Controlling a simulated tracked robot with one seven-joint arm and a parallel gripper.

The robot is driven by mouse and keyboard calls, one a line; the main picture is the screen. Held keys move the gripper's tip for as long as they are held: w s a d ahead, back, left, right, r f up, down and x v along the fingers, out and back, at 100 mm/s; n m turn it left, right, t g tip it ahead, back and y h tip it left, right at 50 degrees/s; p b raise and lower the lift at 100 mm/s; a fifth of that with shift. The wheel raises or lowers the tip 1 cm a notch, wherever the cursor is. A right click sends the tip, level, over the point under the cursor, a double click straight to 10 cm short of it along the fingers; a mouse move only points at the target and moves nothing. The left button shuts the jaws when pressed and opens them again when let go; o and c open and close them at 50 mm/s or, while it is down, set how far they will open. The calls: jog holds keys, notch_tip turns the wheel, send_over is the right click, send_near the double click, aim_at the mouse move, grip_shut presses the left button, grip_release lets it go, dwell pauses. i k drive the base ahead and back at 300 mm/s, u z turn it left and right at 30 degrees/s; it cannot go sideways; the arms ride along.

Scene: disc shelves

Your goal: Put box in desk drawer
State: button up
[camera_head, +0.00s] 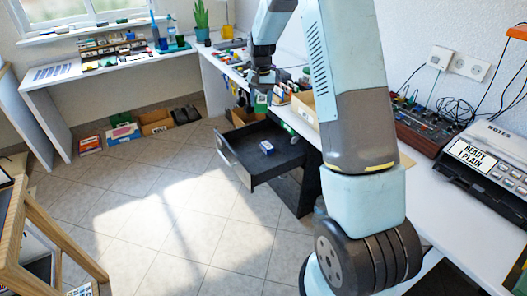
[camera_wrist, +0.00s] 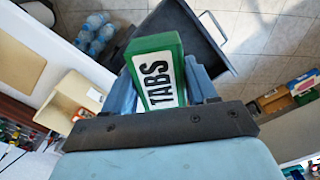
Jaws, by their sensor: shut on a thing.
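A green box with a white label reading "TABS" (camera_wrist: 158,72) is held between the blue fingers of my gripper (camera_wrist: 165,85). In the head view, my gripper (camera_head: 262,88) points down near the desk edge, with the green box (camera_head: 261,103) at its tip. The dark desk drawer (camera_head: 236,160) is pulled open below it. A small blue and white box (camera_head: 267,147) lies in the drawer. In the wrist view, the drawer (camera_wrist: 207,30) shows partly, beyond the green box, which hides some of it. The exact gap between box and drawer cannot be told.
The white desk (camera_head: 440,195) carries a beige organiser (camera_head: 304,106), a mixer-like panel (camera_head: 415,125) and a "NOTES" machine (camera_head: 490,160). A plant (camera_head: 201,20) stands at the back. Cardboard boxes (camera_head: 155,122) sit on the floor by the wall. The tiled floor left of the drawer is clear.

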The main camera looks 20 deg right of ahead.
aim_at(276, 160)
jog(key=u, duration=0.05)
jog(key=i, duration=0.95)
jog(key=z, duration=0.1)
